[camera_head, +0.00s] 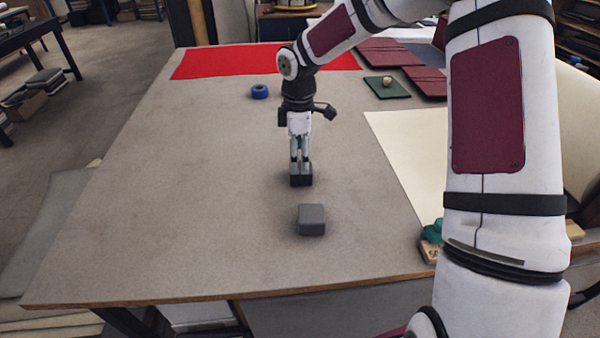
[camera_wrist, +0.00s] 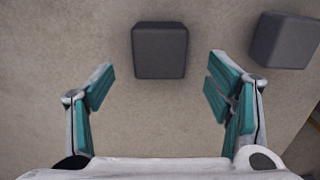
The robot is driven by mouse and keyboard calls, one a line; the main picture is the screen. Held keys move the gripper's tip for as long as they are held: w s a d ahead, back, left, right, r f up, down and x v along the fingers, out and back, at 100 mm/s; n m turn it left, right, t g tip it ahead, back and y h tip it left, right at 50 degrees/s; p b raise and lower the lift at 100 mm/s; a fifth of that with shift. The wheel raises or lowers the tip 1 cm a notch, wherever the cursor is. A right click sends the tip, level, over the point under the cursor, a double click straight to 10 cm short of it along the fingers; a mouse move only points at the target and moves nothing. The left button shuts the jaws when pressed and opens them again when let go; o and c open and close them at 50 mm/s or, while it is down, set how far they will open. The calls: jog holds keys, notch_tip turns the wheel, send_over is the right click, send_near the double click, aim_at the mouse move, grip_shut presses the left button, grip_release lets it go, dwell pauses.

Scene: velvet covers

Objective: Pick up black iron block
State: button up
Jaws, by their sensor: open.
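The black block (camera_head: 301,181) stands on the table directly under my gripper (camera_head: 300,165). In the wrist view the black block (camera_wrist: 160,52) shows as a dark square, centred between and just beyond the open fingers of my gripper (camera_wrist: 159,78). Clear gaps show on both sides of it there, and nothing is held. In the head view the fingertips overlap the top of the block, so I cannot tell their exact height over it. A similar, greyer block (camera_head: 311,220) sits nearer the head camera. It is at the upper right in the wrist view (camera_wrist: 285,40).
A blue tape roll (camera_head: 259,92) and a red cloth (camera_head: 215,63) lie farther back. A green mat (camera_head: 381,91) bears a small round thing. A cream sheet (camera_head: 410,150) and a teal object (camera_head: 433,230) lie to the right. The table's left side is clear.

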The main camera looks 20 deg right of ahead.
jog(key=shift+s+d+f+p, duration=0.1)
jog(key=shift+d+f+p, duration=0.05)
jog(key=shift+f, duration=1.3)
jog(key=shift+d+f+p, duration=0.1)
jog(key=shift+f+p, duration=0.05)
jog(key=shift+f, duration=1.25)
grip_shut()
